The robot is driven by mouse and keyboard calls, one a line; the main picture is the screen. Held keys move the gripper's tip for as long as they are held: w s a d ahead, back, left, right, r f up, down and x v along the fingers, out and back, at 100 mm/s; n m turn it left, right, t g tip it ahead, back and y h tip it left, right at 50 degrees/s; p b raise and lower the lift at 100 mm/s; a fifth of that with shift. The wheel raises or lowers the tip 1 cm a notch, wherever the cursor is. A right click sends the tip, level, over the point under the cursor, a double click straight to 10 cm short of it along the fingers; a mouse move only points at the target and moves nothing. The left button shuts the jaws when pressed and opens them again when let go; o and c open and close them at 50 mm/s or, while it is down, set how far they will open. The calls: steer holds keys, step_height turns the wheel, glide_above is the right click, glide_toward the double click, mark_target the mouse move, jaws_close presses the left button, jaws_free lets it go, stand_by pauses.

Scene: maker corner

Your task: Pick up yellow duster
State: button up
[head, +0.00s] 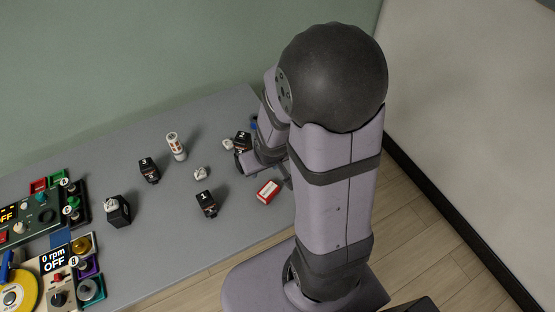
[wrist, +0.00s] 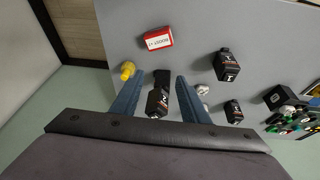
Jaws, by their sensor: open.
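A small yellow object (wrist: 128,70), which may be the yellow duster, lies on the grey table in the wrist view, just left of my left finger's tip. It is small and partly soft in outline, so I cannot be sure what it is. In the head view my arm hides that spot. My gripper (wrist: 161,76) is open, with its two blue fingers apart above the table. A black bottle (wrist: 158,98) shows between the fingers, and I cannot tell how far below them it is. Nothing is held.
A red-and-white box (head: 268,192) lies near the yellow object; it also shows in the wrist view (wrist: 157,37). Black bottles (head: 206,204), a white cylinder (head: 176,147) and a black cube (head: 118,210) stand around. Control panels (head: 60,262) fill the table's left end.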

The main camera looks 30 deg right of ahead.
steer(key=w+d+f+t+b, duration=0.2)
steer(key=d+f+b, duration=0.1)
steer(key=f, duration=0.2)
steer(key=w+d+f+m+t+h+b, duration=0.1)
steer(key=w+d+f+t+b, duration=0.2)
steer(key=f+b, duration=0.1)
steer(key=w+d+f+t+b, duration=0.2)
steer(key=w+f+b, duration=0.1)
steer(key=f, duration=0.4)
steer(key=shift+w+d+f+m+t+h+b, duration=0.1)
steer(key=shift+w+d+m+t+h+b, duration=0.2)
steer(key=shift+b, duration=0.35)
steer(key=shift+s+d+f+t+h+b, duration=0.25)
steer(key=shift+d+t+h+b, duration=0.15)
steer(key=shift+d+t+b, duration=0.15)
steer(key=shift+d+r, duration=0.1)
steer(key=shift+d, duration=0.05)
steer(key=shift+t, duration=0.25)
steer(key=shift+w, duration=0.15)
steer(key=shift+p+x, duration=0.55)
steer(key=shift+x, duration=0.9)
steer(key=shift+d+p+x, duration=0.2)
steer(key=shift+p+x, duration=0.4)
steer(key=shift+x, duration=1.5)
steer(key=shift+r, duration=0.1)
